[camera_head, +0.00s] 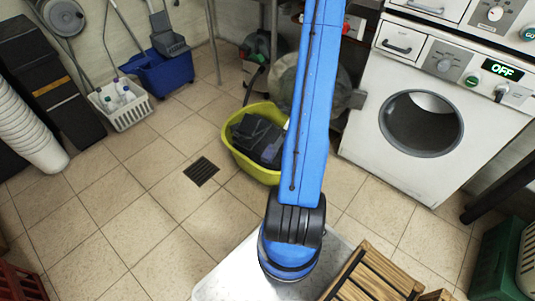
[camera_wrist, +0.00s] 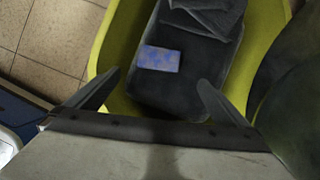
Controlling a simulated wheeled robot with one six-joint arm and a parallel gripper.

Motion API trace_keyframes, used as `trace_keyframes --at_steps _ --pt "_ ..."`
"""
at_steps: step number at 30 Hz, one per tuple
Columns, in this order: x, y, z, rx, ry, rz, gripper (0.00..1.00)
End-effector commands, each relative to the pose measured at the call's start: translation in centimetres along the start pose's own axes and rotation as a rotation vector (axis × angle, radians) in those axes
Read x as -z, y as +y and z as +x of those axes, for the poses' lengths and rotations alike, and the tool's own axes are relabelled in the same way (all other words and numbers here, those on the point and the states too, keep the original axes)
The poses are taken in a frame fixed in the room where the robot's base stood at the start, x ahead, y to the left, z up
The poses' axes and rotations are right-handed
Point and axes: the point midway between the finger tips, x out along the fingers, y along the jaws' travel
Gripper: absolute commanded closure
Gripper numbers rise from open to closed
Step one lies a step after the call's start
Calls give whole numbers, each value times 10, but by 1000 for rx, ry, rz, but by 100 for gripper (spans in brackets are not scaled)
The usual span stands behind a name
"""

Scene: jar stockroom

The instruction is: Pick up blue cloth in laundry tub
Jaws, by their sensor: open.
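The yellow-green laundry tub (camera_head: 242,164) stands on the tiled floor, partly behind my arm; in the wrist view its rim (camera_wrist: 101,52) curves around dark grey folded fabric (camera_wrist: 190,85). A small blue patterned rectangular cloth (camera_wrist: 159,59) lies flat on the dark fabric. My gripper (camera_wrist: 160,77) is open and empty, its fingers over the tub, one on each side of the cloth and a little nearer the camera's lower edge. Contact with the fabric cannot be told. The gripper and blue cloth cannot be made out in the head view.
A front-loading washer (camera_head: 365,137) stands right of the tub. A wooden slatted crate (camera_head: 372,275) and a pale surface (camera_head: 225,275) are at the front. A white basket (camera_head: 126,116) and blue bucket (camera_head: 163,76) stand at the back left. Floor left of the tub is clear around a drain (camera_head: 201,171).

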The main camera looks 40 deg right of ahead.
Motion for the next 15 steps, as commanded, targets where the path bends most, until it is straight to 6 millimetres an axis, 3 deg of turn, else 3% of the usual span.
trace_keyframes --at_steps 15 --pt "0 1 74 -3 1 -2 0"
